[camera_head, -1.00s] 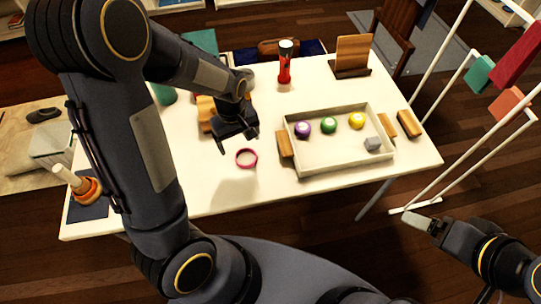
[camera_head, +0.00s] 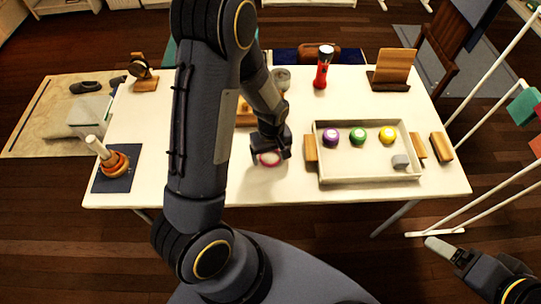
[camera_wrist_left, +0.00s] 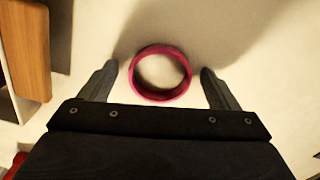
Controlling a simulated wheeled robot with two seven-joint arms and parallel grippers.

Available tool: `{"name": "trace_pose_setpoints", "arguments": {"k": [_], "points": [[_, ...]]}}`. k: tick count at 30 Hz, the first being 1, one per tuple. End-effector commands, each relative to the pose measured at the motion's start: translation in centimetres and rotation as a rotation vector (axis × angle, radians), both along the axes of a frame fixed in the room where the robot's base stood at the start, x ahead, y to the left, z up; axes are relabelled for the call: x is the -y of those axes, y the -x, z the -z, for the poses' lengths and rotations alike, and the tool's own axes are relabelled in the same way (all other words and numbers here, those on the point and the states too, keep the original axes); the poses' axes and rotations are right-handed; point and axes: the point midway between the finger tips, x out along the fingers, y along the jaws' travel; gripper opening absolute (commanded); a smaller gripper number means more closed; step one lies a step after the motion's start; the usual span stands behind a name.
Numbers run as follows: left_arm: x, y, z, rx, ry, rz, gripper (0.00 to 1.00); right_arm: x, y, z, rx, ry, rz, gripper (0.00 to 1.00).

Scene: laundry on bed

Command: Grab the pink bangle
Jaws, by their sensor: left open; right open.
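The pink bangle (camera_head: 269,158) lies on the white table, left of the tray, partly hidden by my left gripper in the head view. In the left wrist view the bangle (camera_wrist_left: 160,73) is a whole ring near and between the fingertips. My left gripper (camera_head: 270,157) is open over the bangle. Its fingers (camera_wrist_left: 160,72) stand on either side of the ring, with a gap on each side. My right gripper (camera_head: 440,246) is open and empty, off the table's front right side.
A white tray (camera_head: 365,173) holds purple, green and yellow balls and a grey block. Wooden blocks (camera_head: 310,150) stand beside it. A red flashlight (camera_head: 321,72) and a wooden stand (camera_head: 392,72) are at the back. A ring stacker (camera_head: 113,160) sits at the left. The table front is clear.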

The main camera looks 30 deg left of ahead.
Motion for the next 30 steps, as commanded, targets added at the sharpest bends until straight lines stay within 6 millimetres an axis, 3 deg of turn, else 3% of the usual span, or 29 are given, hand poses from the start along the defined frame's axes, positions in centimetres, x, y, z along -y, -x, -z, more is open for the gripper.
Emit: {"name": "trace_pose_setpoints", "arguments": {"k": [1, 12, 23, 28, 30], "points": [[0.0, 0.0, 0.0, 0.000, 0.000, 0.000, 0.81, 0.0, 0.0, 0.0, 0.000, 0.000, 0.000, 0.82], [0.0, 0.0, 0.0, 0.000, 0.000, 0.000, 0.36, 0.0, 0.0, 0.0, 0.000, 0.000, 0.000, 0.82], [0.0, -0.1, -0.8, 0.002, -0.001, 0.000, 0.36, 0.0, 0.0, 0.0, 0.000, 0.000, 0.000, 0.82], [0.0, -0.1, -3.3, 0.005, 0.000, 0.001, 0.36, 0.0, 0.0, -0.2, 0.000, 0.000, 0.000, 0.82], [-0.2, 1.0, -4.7, 0.006, 0.001, 0.001, 0.36, 0.0, 0.0, -0.2, 0.000, 0.000, 0.000, 0.82]]}}
